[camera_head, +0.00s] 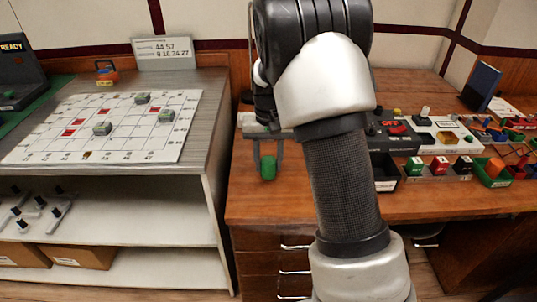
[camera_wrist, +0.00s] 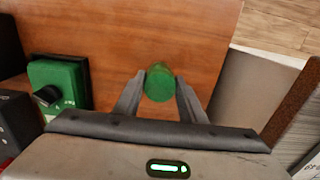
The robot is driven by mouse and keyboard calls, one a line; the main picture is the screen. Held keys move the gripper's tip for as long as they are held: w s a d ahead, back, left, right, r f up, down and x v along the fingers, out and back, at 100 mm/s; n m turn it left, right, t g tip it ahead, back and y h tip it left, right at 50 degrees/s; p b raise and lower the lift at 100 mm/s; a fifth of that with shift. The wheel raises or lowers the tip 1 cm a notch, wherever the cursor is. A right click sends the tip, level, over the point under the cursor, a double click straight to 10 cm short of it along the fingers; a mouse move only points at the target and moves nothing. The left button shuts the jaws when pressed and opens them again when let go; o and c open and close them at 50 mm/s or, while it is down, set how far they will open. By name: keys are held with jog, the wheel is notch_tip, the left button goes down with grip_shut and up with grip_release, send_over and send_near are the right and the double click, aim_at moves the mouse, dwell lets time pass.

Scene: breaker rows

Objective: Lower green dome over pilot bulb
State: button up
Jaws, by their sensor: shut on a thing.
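My gripper (camera_wrist: 159,86) is shut on the green dome (camera_wrist: 159,82), a small, slightly see-through green piece held between the two fingertips. In the head view the green dome (camera_head: 268,167) hangs from the fingers over the left front part of the wooden desk, apart from the panels. The pilot bulb cannot be made out in either view; my arm covers part of the desk.
A green box with a black knob (camera_wrist: 58,85) stands left of the fingers in the wrist view. A control panel (camera_head: 455,135) and bins of parts (camera_head: 497,170) fill the desk's right side. A shelf unit with a white grid board (camera_head: 60,140) stands at left.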

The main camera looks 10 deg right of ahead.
jog(key=shift+f, duration=1)
jog(key=shift+f, duration=0.3)
jog(key=o, duration=1)
jog(key=shift+r, duration=0.1)
jog(key=shift+o, duration=0.2)
jog(key=shift+b, duration=0.5)
